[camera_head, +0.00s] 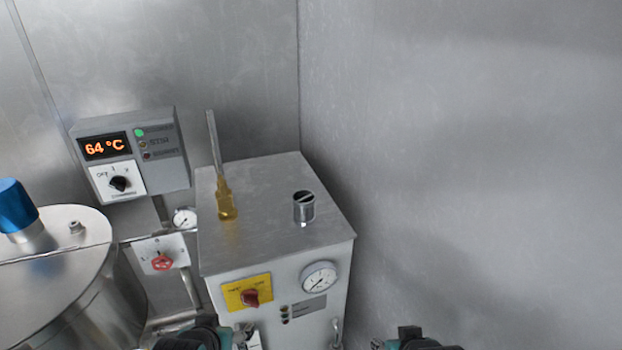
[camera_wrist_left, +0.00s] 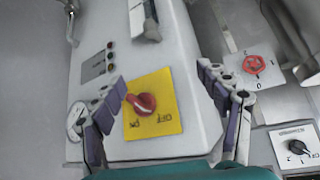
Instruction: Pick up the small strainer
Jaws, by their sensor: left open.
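I cannot make out a thing that is clearly a small strainer in either view. A small metal cylinder (camera_head: 304,207) with a slotted top stands on top of the grey machine box (camera_head: 270,240); I cannot tell what it is. My left gripper (camera_wrist_left: 160,75) is open and empty. In the left wrist view its fingers stand to either side of the red knob (camera_wrist_left: 145,103) on a yellow plate (camera_wrist_left: 165,125), on the box's front. In the head view only a little of my left gripper shows at the bottom edge. Parts of my right arm (camera_head: 415,342) show at the bottom edge; its fingers cannot be made out.
To the left are a temperature controller (camera_head: 130,155), a red valve handle (camera_head: 162,262) and a steel drum (camera_head: 75,285) with a blue-capped piece (camera_head: 15,205). Metal walls close in behind and right.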

